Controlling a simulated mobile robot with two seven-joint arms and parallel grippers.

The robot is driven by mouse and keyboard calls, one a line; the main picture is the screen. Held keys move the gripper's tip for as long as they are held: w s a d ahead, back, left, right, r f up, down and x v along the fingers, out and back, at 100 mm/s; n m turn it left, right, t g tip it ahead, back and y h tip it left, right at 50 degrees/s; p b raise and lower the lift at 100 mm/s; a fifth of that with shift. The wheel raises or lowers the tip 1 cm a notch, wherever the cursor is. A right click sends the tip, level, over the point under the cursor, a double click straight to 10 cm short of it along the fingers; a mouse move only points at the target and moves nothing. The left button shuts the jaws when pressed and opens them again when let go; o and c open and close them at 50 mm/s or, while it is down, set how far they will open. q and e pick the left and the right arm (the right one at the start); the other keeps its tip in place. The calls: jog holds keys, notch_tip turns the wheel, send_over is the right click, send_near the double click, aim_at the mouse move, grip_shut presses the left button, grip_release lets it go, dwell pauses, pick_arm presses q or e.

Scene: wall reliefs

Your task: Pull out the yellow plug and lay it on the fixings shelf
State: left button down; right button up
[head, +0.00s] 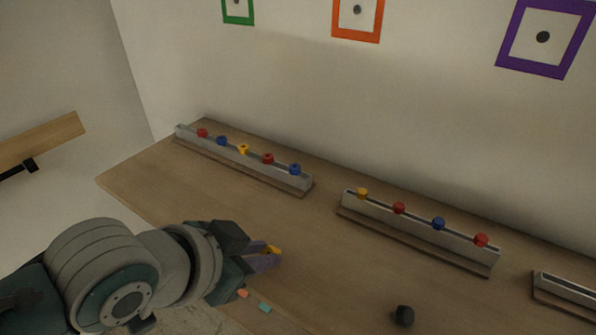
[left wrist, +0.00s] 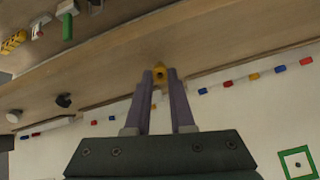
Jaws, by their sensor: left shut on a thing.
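My left gripper (head: 264,258) is shut on a yellow plug (head: 274,250), held between its fingertips over the wooden bench, clear of the racks. In the left wrist view the plug (left wrist: 159,72) sits at the tips of the two purple fingers (left wrist: 160,80). Other yellow plugs stand in the left grey rack (head: 243,148) and the middle grey rack (head: 362,192). I cannot tell which surface is the fixings shelf. My right gripper is not in view.
The left rack (head: 290,181) and middle rack (head: 470,253) also hold red and blue plugs. A black knob (head: 403,315) stands on the bench (head: 340,280). A wooden ledge (head: 40,142) is on the left wall. Coloured square frames hang above.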

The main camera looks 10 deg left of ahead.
pick_arm(q)
jog(key=c, duration=0.7)
grip_release()
jog(key=s+a+r+n+g+y+p, duration=0.1)
jog(key=s+a+r+n+g, duration=0.3)
jog(key=s, duration=0.6)
jog(key=s+a+r+n+y+p, duration=0.15)
jog(key=s+r, duration=0.35)
jog(key=s, duration=0.5)
jog(key=shift+m+g, duration=0.3)
jog(key=shift+m, duration=0.05)
jog(key=r+p, duration=2.4)
jog(key=a+r+p, duration=0.1)
jog(key=r+p, duration=1.1)
jog(key=shift+w+a+r, duration=0.1)
jog(key=shift+r, duration=0.05)
